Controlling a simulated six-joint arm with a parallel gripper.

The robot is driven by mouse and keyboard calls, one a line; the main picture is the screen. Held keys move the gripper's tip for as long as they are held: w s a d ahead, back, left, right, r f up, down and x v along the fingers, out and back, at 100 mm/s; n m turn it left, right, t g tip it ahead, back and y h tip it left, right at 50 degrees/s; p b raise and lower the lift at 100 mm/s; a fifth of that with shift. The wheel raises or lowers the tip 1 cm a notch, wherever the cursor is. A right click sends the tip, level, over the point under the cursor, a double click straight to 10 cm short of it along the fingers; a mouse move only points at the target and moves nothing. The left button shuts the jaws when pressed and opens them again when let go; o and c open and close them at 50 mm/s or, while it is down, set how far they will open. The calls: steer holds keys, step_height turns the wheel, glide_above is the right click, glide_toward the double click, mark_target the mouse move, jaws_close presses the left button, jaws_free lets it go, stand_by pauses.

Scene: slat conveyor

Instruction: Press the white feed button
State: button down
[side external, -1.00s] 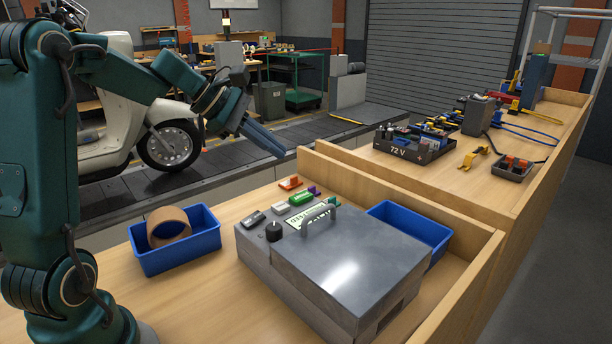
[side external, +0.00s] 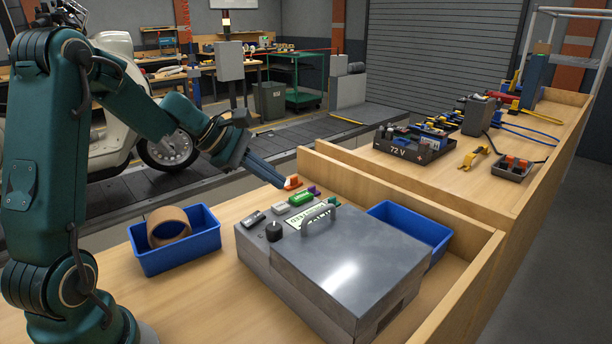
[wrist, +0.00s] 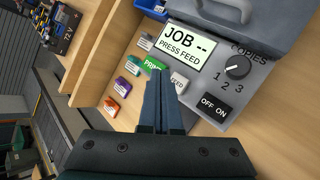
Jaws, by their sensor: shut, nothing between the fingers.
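In the wrist view the white button (wrist: 179,82) is marked FEED and lies just right of my fingertips. My gripper (side external: 283,184) is shut and empty, its fingers pointing down and right. In the wrist view the tips (wrist: 159,74) overlap the gap between the green and white buttons; contact cannot be told. The display (wrist: 188,46) reads "JOB --" and "PRESS FEED".
Near the feed button are the green PRINT button (wrist: 154,65), the OFF ON switch (wrist: 209,104) and a copies dial (wrist: 238,67). A raised handle (side external: 319,220) stands on the box. A blue bin (side external: 176,255) holding a tape roll (side external: 168,227) stands left.

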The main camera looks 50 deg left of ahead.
mark_target(274, 206)
steer(key=shift+f, duration=1.2)
steer(key=shift+f, duration=0.1)
stand_by(1.1)
steer(key=shift+f, duration=0.35)
steer(key=shift+f, duration=0.4)
stand_by(0.7)
steer(key=shift+r, duration=0.85)
steer(key=shift+r, duration=2.55)
